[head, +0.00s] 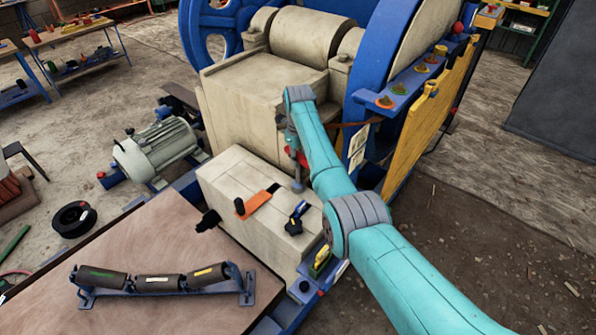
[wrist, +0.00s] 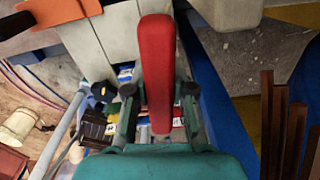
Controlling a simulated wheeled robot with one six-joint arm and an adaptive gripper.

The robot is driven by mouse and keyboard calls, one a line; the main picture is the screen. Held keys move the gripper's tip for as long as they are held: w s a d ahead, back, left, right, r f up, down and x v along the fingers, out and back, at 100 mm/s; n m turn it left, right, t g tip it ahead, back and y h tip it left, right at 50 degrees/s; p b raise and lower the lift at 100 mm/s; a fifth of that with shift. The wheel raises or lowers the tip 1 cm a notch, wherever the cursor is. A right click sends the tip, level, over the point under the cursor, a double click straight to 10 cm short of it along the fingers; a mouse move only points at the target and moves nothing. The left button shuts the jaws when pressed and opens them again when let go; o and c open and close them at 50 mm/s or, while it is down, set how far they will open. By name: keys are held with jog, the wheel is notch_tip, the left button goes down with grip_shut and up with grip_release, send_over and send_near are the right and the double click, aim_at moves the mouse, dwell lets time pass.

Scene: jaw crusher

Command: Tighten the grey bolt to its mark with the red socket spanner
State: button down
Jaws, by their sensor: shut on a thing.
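My gripper (head: 293,143) is over the beige block in front of the crusher, partly hidden by my arm. It is shut on the red socket spanner (head: 302,158). In the wrist view the red handle (wrist: 157,60) runs up and down the picture between the fingers (wrist: 158,100). In the head view a grey shaft (head: 298,180) hangs below the gripper, its lower end near the top of the beige block. I cannot tell whether it touches anything. I cannot make out the grey bolt or its mark.
The beige block (head: 232,182) carries an orange-and-black piece (head: 257,201) and a blue-and-black piece (head: 297,218). A brown table (head: 130,245) with a roller frame (head: 160,283) is front left. The blue crusher flywheel (head: 380,50) and yellow guard (head: 425,125) stand close on the right.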

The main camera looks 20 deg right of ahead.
jog(key=shift+n, duration=0.3)
jog(key=c, duration=0.9)
grip_release()
notch_tip(320, 180, up, 12)
